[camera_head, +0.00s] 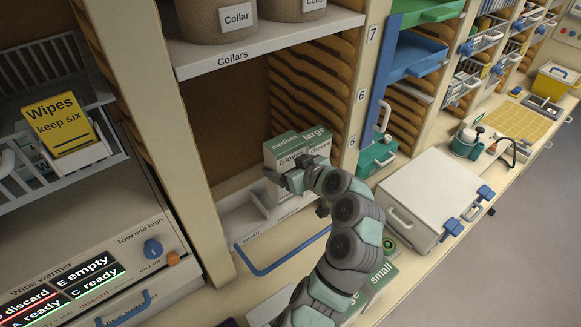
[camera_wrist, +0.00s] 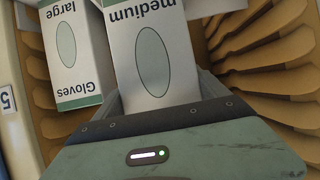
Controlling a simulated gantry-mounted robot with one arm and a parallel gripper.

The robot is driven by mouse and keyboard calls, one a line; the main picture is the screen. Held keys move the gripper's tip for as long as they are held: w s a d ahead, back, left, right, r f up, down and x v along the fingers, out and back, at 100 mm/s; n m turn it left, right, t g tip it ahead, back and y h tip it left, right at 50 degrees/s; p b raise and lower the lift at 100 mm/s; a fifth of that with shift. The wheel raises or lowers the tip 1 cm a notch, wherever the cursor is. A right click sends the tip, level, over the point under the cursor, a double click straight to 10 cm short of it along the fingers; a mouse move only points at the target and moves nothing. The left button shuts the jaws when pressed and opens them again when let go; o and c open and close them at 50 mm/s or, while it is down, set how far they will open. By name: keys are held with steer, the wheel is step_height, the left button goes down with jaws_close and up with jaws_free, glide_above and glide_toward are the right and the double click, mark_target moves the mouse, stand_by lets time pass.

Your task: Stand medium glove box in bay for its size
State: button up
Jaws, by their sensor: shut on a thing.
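The medium glove box (camera_head: 281,150), white and green, is upright at the shelf bays, left of the large glove box (camera_head: 319,142). My gripper (camera_head: 284,181) is shut on the medium box from the front. In the wrist view the medium box (camera_wrist: 151,55) sits between my fingers, with the large box (camera_wrist: 73,55) close beside it. The bay tray (camera_head: 237,221) has upright dividers; its left bay, marked small, is empty. My gripper hides the medium box's lower part, so I cannot tell whether it rests on the bay floor.
More glove boxes, one marked small (camera_head: 383,277), stand on the counter, partly behind my arm. A blue handle (camera_head: 285,258) juts out below the bays. Ribbed side walls (camera_head: 310,92) flank the compartment, and the Collars shelf (camera_head: 262,41) is above. A white case (camera_head: 428,192) lies to the right.

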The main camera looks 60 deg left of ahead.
steer(key=a+f+b, duration=0.4)
steer(key=f, duration=0.2)
steer(key=shift+s+a, duration=0.2)
steer(key=shift+s, duration=0.1)
stand_by(0.4)
steer(key=shift+d+b, duration=0.1)
steer(key=shift+b, duration=1.1)
stand_by(1.3)
steer(key=shift+f+b, duration=0.5)
steer(key=shift+b, duration=0.3)
stand_by(0.5)
steer(key=o, duration=1.8)
steer(key=shift+c, duration=0.2)
steer(key=shift+w, duration=0.1)
steer(key=shift+d, duration=0.15)
